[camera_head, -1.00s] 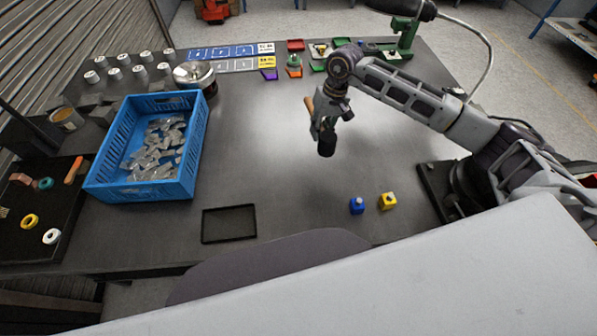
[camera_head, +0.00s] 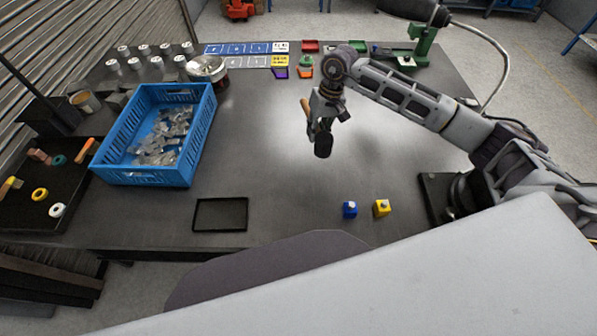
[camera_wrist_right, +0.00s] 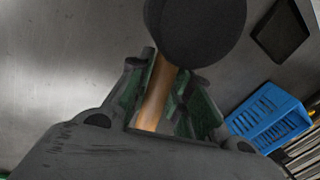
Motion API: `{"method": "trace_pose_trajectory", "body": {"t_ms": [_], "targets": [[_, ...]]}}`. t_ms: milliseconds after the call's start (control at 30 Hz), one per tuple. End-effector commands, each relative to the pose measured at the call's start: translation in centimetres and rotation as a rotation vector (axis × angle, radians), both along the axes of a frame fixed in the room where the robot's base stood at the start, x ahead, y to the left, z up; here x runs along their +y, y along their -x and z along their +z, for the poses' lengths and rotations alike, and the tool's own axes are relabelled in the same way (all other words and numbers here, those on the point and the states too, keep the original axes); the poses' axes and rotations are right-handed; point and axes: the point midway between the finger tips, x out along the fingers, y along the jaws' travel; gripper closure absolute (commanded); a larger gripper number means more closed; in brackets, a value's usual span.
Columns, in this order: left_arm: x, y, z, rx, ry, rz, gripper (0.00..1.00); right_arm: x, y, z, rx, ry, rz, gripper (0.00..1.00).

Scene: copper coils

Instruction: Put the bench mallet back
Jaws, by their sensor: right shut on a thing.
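The bench mallet has a black round head (camera_head: 323,145) and a wooden handle (camera_head: 306,108). My right gripper (camera_head: 313,124) is shut on the handle and holds the mallet above the middle right of the workbench, with the head hanging lowest. In the right wrist view the handle (camera_wrist_right: 155,95) runs between the green-padded fingers (camera_wrist_right: 158,92), and the black head (camera_wrist_right: 195,28) lies beyond the fingertips. My left gripper is not in view.
An empty black tray (camera_head: 220,229) lies at the bench's front. A blue crate (camera_head: 145,178) of metal pieces stands left, beside a dark tool tray (camera_head: 22,212). The bench centre is clear.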

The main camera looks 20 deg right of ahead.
Motion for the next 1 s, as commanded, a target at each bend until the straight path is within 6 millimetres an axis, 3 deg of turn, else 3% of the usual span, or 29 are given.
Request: {"method": "trace_pose_trajectory", "body": {"t_ms": [600,1000], "targets": [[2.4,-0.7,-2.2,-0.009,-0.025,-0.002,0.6,1.2,-1.2,-1.1,-0.004,0.0,-0.059,1.0],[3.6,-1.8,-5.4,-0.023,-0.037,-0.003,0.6,2.9,-2.8,-2.7,-0.003,-0.001,-0.157,1.0]]}}
